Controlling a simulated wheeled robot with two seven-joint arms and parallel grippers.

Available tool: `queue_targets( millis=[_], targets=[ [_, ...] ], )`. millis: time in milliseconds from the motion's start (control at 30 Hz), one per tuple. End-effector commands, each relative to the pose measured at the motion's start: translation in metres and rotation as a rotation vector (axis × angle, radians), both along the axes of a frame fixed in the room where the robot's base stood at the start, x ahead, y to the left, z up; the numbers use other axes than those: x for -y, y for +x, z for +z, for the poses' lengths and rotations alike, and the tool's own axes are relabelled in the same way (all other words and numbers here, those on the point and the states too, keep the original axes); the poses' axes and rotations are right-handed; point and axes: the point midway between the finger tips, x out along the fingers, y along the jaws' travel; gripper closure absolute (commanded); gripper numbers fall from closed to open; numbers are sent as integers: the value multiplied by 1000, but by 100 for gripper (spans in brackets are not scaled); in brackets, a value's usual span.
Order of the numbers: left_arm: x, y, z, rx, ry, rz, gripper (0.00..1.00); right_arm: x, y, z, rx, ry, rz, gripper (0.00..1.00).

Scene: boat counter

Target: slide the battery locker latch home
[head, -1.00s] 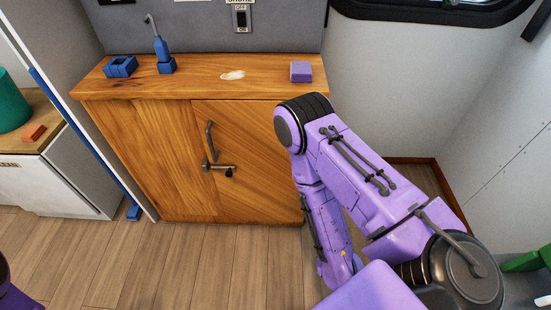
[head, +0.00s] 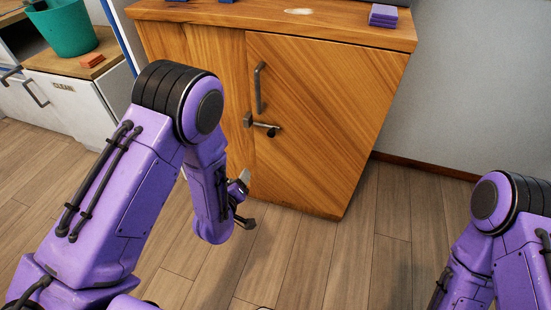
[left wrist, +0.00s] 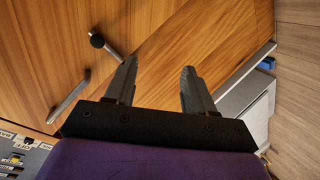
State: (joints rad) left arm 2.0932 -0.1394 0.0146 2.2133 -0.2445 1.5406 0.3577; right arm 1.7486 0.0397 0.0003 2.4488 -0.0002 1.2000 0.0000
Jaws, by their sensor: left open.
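The dark metal latch (head: 262,124) sits low beside the handle (head: 259,88) on the wooden locker door (head: 320,110), across the seam between the two fronts. A small dark knob (head: 271,133) hangs at its right part. In the left wrist view the knob (left wrist: 96,41) shows at upper left, apart from the fingers, with the door handle (left wrist: 68,98) below it. My left gripper (head: 245,199) is open and empty, below and slightly left of the latch, in front of the locker. Its fingers (left wrist: 158,65) are spread in the left wrist view. My right gripper is out of view.
A purple block stack (head: 383,15) lies on the locker's top. A teal bucket (head: 68,27) and an orange block (head: 91,60) stand on the left counter. The plank floor (head: 380,240) before the locker is clear between my arms.

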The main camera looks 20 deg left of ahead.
Motion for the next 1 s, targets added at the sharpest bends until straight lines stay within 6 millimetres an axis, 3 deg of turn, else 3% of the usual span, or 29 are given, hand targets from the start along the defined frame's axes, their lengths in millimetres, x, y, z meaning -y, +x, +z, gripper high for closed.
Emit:
queue_targets(
  millis=[33, 100, 200, 433, 800, 1000],
  targets=[
    [11, 26, -17, 106, -43, -20, 46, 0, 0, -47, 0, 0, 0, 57],
    [25, 52, -1, 228, -106, -49, 46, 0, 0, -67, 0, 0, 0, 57],
    [39, 72, 19, 339, -169, -83, 46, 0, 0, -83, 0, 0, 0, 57],
    [47, 99, 37, 401, -209, -101, 46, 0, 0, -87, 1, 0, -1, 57],
    [49, 174, 35, 395, -205, -100, 46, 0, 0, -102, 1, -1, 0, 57],
    [49, 186, 36, 392, -205, -100, 46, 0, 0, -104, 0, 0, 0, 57]
  ],
)
